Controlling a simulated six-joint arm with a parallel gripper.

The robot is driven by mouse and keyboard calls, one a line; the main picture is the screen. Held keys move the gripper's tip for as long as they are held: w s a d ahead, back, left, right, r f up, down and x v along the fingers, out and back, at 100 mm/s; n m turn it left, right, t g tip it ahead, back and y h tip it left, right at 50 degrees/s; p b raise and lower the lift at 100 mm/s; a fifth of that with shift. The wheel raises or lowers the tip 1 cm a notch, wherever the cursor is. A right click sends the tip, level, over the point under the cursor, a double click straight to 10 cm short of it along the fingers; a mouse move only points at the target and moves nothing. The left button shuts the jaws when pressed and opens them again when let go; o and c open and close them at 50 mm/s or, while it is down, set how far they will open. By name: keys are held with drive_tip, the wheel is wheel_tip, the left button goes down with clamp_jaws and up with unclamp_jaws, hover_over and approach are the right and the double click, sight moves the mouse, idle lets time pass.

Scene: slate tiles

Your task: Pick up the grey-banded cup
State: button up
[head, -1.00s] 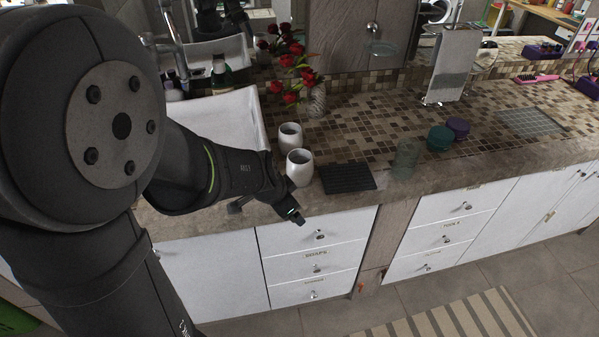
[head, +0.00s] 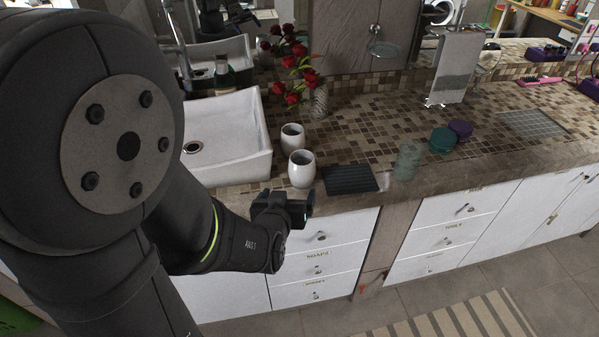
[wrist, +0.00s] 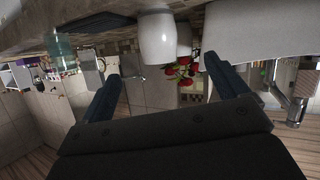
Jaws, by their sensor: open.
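Two pale cups stand upright on the counter, a nearer cup (head: 302,171) and a farther cup (head: 292,137) just behind it. I cannot make out a grey band on either, so I cannot tell which is the grey-banded one. My gripper (head: 303,205) is at the counter's front edge, just in front of and below the nearer cup in the head view. In the wrist view, which looks upside down, my open gripper (wrist: 163,82) has its fingers wide apart with nothing between them. The nearer cup (wrist: 157,40) shows beyond them, partly covering the farther cup (wrist: 184,40).
A dark ridged tray (head: 350,178) lies right of the nearer cup. A glass tumbler (head: 407,160), a teal jar (head: 441,139) and a purple jar (head: 460,129) stand farther right. A white basin (head: 235,135) is left of the cups, and a vase of red flowers (head: 318,102) is behind.

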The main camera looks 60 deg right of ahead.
sight(297, 177)
drive_tip(key=x, duration=0.9)
drive_tip(key=shift+d+f, duration=0.15)
drive_tip(key=shift+d, duration=0.15)
drive_tip(key=shift+x, duration=2.85)
drive_tip(key=shift+s+d+r, duration=0.1)
drive_tip(key=shift+s+r, duration=0.05)
drive_tip(key=shift+r, duration=0.1)
drive_tip(key=c, duration=1.3)
drive_tip(key=shift+r, duration=0.1)
drive_tip(key=shift+r, duration=0.45)
wheel_tip(297, 177, up, 3)
drive_tip(key=shift+r, duration=0.25)
drive_tip(key=s+r, duration=0.2)
drive_tip(key=s, duration=0.1)
drive_tip(key=s+a+r, duration=0.1)
drive_tip(key=s+r, duration=0.1)
drive_tip(key=s, duration=0.2)
drive_tip(key=s+a+r, duration=0.1)
drive_tip(key=s+r, duration=0.1)
drive_tip(key=s, duration=0.2)
drive_tip(key=shift+s+a+r, duration=0.15)
drive_tip(key=shift+s+r, duration=0.05)
drive_tip(key=shift+s, duration=0.05)
